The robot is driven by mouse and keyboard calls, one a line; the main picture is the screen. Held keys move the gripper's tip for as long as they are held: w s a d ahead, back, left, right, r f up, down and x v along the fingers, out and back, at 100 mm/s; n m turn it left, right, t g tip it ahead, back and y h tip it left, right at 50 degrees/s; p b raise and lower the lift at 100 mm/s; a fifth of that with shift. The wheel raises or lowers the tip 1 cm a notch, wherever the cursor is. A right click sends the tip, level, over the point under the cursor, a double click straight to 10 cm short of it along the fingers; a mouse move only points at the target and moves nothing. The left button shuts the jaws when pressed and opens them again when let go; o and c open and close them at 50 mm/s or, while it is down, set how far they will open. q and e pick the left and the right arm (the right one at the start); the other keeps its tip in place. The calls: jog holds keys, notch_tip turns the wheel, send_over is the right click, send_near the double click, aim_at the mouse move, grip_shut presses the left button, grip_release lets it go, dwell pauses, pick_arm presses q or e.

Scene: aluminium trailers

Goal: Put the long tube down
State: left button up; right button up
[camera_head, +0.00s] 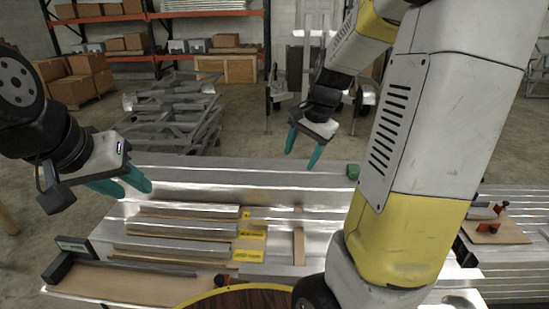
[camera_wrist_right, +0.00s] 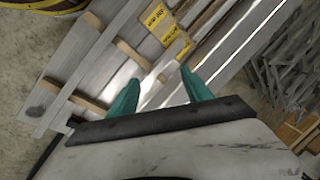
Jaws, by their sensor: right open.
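Several pale aluminium tubes (camera_head: 190,210) lie side by side on the workbench (camera_head: 230,172) in the head view, with yellow labels (camera_head: 250,234) by their right ends. Long aluminium lengths (camera_wrist_right: 72,62) lie across wooden strips (camera_wrist_right: 84,98) in the right wrist view. I cannot tell which one is the long tube. My left gripper (camera_head: 135,190) is above the bench's left end, its teal fingers apart and nothing visible between them. My right gripper (camera_head: 300,160) is open and empty above the back of the bench; its parted fingers also show in the right wrist view (camera_wrist_right: 160,77).
A dark-ended fixture with a wooden board (camera_head: 140,282) is at the front left. A round brown top with yellow edging (camera_head: 245,298) is at the front. A clamp on a board (camera_head: 496,232) is at the right. Grey metal frames (camera_head: 175,115) stand behind the bench.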

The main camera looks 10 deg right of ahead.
jog(key=s+a+r+n+t, duration=0.1)
jog(key=s+a+r+n, duration=0.3)
jog(key=s, duration=0.4)
jog(key=s+a+r+n+t, duration=0.2)
jog(key=s+a+r+n, duration=0.2)
jog(key=s, duration=0.4)
jog(key=shift+s+a+n, duration=0.4)
jog(key=shift+a+n, duration=0.1)
jog(key=shift+n, duration=0.7)
jog(key=shift+r, duration=0.1)
